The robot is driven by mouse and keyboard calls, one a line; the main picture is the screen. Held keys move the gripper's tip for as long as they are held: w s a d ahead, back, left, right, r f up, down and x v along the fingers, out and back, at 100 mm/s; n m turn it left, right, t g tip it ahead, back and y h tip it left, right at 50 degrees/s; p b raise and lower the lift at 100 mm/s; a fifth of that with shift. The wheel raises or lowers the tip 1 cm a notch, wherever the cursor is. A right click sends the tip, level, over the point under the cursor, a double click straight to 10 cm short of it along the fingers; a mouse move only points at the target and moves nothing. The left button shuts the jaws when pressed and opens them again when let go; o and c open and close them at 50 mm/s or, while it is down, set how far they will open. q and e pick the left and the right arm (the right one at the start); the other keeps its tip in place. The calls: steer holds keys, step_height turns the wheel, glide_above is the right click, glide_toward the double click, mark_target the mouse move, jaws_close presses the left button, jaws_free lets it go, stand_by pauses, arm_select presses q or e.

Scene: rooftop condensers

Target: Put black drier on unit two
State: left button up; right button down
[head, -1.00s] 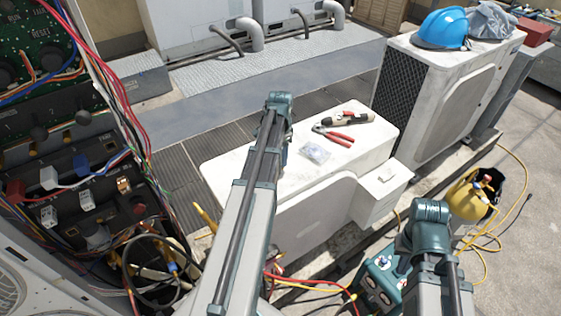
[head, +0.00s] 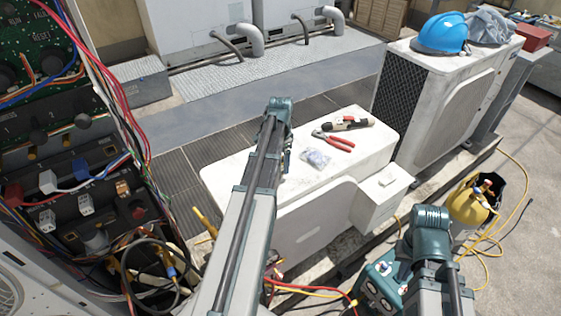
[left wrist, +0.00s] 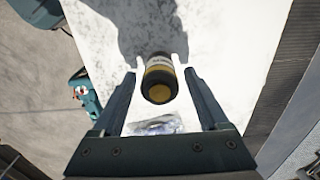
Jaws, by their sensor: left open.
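The black drier (left wrist: 159,82) is a dark cylinder with a pale label band and a yellow end, seen nearly end-on in the left wrist view. It is over the white unit top (left wrist: 215,60), between the fingers of my left gripper (left wrist: 160,64). Those fingers are open, one on each side of it; contact cannot be made out. In the head view my left arm hides the drier and the left fingertips. My right arm is at the lower right in the head view; its jaws cannot be made out. I cannot tell which unit is number two.
On the white unit (head: 235,175) lie a clear bag (head: 316,159), red pliers (head: 338,141) and a beige-black tool (head: 350,123). A wiring panel (head: 60,140) stands left. A second unit (head: 455,110) carries a blue helmet (head: 440,33). A yellow bucket (head: 470,207) stands right.

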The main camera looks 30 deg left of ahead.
arm_select(q)
step_height(320, 180, up, 12)
steer(key=p, duration=1.2)
steer(key=shift+r, duration=0.15)
steer(key=s+d, duration=0.2)
steer(key=d, duration=0.9)
steer(key=s+d, duration=0.3)
steer(key=d, duration=0.7)
steer(key=s+d+y, duration=0.1)
steer(key=s+d, duration=0.9)
steer(key=d, duration=0.5)
steer(key=shift+s+d+n, duration=0.3)
steer(key=shift+d+n, duration=0.05)
steer(key=shift+n, duration=0.05)
steer(key=shift+c, duration=0.2)
